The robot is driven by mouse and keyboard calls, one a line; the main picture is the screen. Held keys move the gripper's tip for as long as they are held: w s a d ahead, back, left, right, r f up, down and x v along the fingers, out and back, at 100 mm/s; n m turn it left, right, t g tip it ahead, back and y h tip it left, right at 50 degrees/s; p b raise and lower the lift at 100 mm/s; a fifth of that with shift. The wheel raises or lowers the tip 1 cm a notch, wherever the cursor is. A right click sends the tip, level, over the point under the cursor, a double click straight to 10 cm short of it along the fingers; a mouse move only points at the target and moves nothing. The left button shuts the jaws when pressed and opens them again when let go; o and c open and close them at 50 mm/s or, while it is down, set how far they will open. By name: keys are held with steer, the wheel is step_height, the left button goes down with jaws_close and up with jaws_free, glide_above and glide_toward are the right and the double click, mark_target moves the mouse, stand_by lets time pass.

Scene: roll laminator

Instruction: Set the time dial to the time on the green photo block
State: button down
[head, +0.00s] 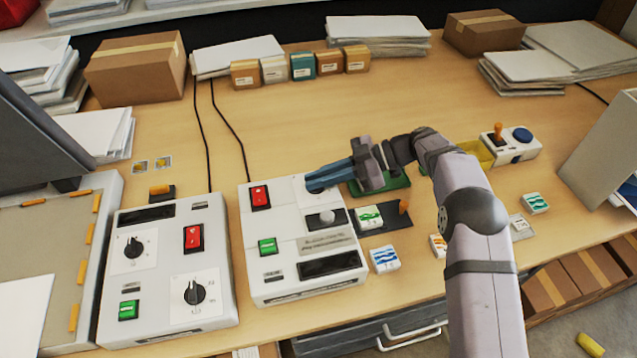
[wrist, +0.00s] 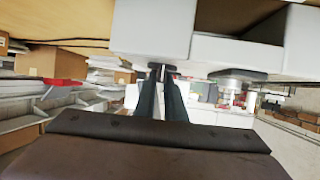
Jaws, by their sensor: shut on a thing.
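My gripper (head: 318,184) reaches over the back right of the middle white machine (head: 254,218), its blue fingers shut on a small dark dial there. The fingers hide most of the dial and its scale in the head view. In the wrist view, the fingertips (wrist: 164,74) close around the dark dial (wrist: 163,67) against the white casing. A white block with a green picture (head: 368,216) sits on a dark tray to the right of the machine. Its time marking is too small to read.
A silver knob (head: 327,218) stands close in front of my fingers. A red switch (head: 260,196) and green button (head: 267,246) are on the left of this machine. A second machine (head: 150,290) with two black dials stands left. A blue-pictured block (head: 384,258) lies in front of the tray.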

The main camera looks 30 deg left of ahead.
steer(key=shift+n+g+h+b, duration=0.4)
steer(key=shift+n+g+b, duration=0.2)
steer(key=shift+b, duration=0.1)
steer(key=c, duration=1.8)
jaws_free()
steer(key=shift+s+a, duration=0.1)
steer(key=shift+r, duration=0.1)
step_height(320, 180, up, 10)
steer(key=shift+f+b, duration=0.1)
steer(key=shift+b, duration=0.85)
